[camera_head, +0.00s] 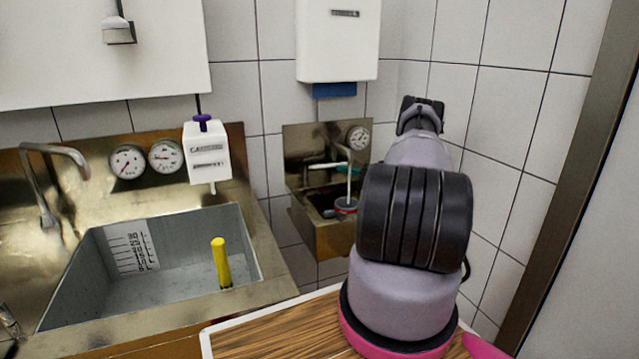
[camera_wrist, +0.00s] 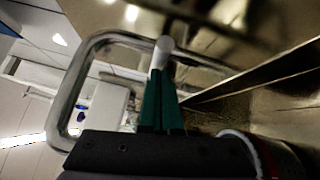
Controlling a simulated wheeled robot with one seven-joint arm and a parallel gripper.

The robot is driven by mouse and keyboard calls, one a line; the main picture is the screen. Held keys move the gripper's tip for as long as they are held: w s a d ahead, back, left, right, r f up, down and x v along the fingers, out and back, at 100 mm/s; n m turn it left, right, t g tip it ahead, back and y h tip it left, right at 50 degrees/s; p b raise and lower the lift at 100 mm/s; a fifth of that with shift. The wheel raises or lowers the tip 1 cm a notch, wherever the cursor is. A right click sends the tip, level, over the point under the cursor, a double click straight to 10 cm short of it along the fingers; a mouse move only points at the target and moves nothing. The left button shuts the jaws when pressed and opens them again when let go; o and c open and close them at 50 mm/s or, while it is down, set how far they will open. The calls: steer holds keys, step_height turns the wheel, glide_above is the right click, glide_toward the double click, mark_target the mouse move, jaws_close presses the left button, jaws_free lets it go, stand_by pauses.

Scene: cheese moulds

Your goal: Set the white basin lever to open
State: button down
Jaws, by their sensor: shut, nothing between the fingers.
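The wrist view shows my gripper (camera_wrist: 160,82) with its two green fingers together and empty. A white round-ended rod (camera_wrist: 163,48), which looks like the white lever, appears just at the fingertips. I cannot tell whether they touch. In the head view, the small metal basin (camera_head: 322,240) is on the back wall, partly behind my arm. A teal bit that looks like my fingers shows above it. A thin white upright piece stands over a red-rimmed round thing (camera_head: 345,207) there. The lever's setting cannot be read.
A bent metal tap pipe (camera_wrist: 68,95) loops close around my fingers in the wrist view. At left in the head view is a large sink (camera_head: 262,250) with a yellow lever (camera_head: 221,262). A wooden board (camera_head: 275,335) lies in front.

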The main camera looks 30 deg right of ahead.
steer(key=v, duration=1)
steer(key=shift+s+d, duration=0.2)
steer(key=shift+s, duration=0.05)
